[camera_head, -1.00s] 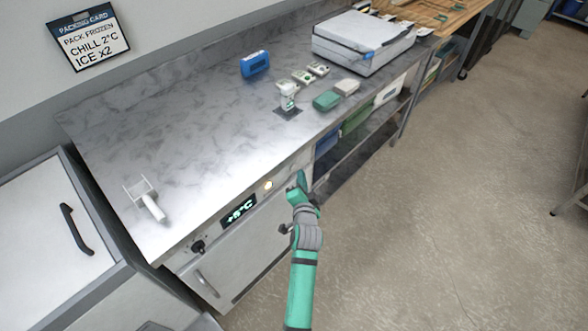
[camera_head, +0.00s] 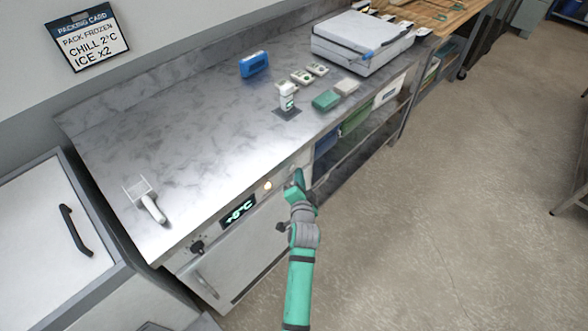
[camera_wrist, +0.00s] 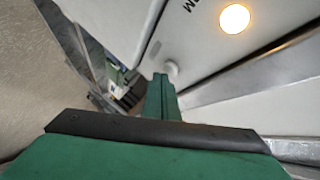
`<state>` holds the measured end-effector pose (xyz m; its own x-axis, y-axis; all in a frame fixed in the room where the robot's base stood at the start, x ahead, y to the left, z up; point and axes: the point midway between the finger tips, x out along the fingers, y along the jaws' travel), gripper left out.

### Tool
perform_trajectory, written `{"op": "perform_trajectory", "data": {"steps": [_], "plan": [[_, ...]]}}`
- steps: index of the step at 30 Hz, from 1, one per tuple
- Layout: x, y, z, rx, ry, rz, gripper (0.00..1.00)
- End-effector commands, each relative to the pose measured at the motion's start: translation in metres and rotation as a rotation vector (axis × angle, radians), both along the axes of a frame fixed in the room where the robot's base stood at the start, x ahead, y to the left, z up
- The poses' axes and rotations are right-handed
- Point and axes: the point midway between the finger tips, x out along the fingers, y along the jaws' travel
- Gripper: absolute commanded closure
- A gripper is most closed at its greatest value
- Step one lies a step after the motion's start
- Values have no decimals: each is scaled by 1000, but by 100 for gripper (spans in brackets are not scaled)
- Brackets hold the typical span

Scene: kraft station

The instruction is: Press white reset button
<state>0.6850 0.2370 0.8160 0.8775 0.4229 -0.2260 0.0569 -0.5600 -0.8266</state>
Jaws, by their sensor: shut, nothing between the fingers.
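A small white round button (camera_wrist: 172,70) sticks out of the pale front panel in the wrist view. My gripper (camera_wrist: 160,82) is shut and empty, and its green fingertips are right beside the button in that view. I cannot tell whether they touch it. In the head view, my gripper (camera_head: 297,175) is at the right end of the chiller's front panel, just below the counter's edge. It seems to hide the button there.
A lit round lamp (camera_head: 267,186) and a temperature display (camera_head: 238,213) are on the panel left of my gripper, with a black knob (camera_head: 197,247) farther left. The counter edge (camera_head: 225,205) runs above. Open floor (camera_head: 420,230) is to the right.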

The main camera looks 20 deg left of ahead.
Motion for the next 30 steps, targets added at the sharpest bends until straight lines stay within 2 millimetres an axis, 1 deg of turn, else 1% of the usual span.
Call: {"op": "perform_trajectory", "data": {"steps": [30], "plan": [[3, 8, 0, 0, 1, 1, 100]]}}
